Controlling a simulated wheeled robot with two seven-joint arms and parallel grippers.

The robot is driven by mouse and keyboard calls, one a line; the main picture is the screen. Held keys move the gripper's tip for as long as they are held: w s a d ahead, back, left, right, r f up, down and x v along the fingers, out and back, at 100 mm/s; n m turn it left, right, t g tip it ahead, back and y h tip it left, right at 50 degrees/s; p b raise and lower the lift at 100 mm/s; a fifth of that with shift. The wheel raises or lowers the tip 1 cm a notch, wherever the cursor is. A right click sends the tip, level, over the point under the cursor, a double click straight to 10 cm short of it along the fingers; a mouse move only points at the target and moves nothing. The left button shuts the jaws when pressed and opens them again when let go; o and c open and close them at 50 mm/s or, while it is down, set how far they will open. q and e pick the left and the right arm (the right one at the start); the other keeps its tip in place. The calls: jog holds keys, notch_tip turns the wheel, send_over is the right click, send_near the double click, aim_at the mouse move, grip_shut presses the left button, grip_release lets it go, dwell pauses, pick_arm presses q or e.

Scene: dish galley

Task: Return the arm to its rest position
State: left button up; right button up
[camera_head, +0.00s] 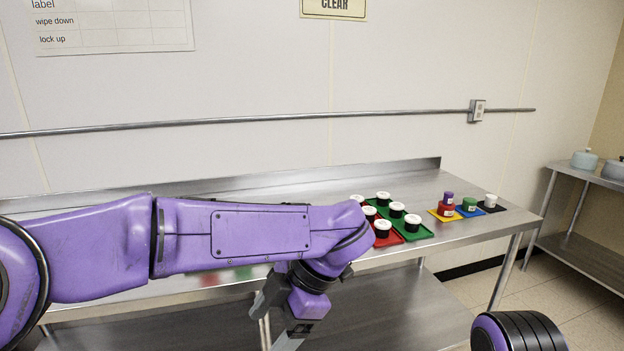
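My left arm comes in from the left, purple with dark joints. It stretches across the front of the steel table (456,228) and bends down at its end. My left gripper (288,335) hangs low in front of the table edge, partly cut by the lower picture border. Its fingertips are not clearly visible, so I cannot tell whether it is open or shut. I see nothing held in it. A purple and black part of my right arm shows at the lower right. My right gripper is out of view.
White-lidded jars (412,223) stand on green (424,234) and red (396,241) trays, partly hidden by my arm. Small containers stand on yellow, blue and black mats (498,208) farther right. A lower shelf (400,312) lies beneath. A side table (585,255) holds pots (583,160).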

pick_arm(q)
jog(key=w+a+f+m+t+y, duration=0.2)
jog(key=w+a+f+t+y, duration=0.1)
jog(key=w+a+f+t, duration=0.6)
jog(key=w+a+f+m+t+h, duration=0.1)
jog(key=w+a+f+m+t, duration=0.15)
jog(key=f+m, duration=0.35)
jog(key=s+a+f+m+g+h, duration=0.1)
jog(key=s+a+f+m+h, duration=0.2)
jog(key=s+f, duration=0.6)
jog(key=s+a+f+m+g+h, duration=0.2)
jog(key=s+a+f+m, duration=0.15)
jog(key=s+f, duration=0.55)
jog(key=s+a+f+m+g, duration=0.1)
jog(key=s+a+f+g, duration=0.1)
jog(key=s, duration=0.5)
jog(key=s+a+f+m+g, duration=0.1)
jog(key=s+a+f+g, duration=0.1)
jog(key=s+a+f, duration=0.2)
jog(key=s+f, duration=0.1)
jog(key=s, duration=0.2)
jog(key=shift+s+f, duration=0.15)
jog(key=shift+f, duration=0.15)
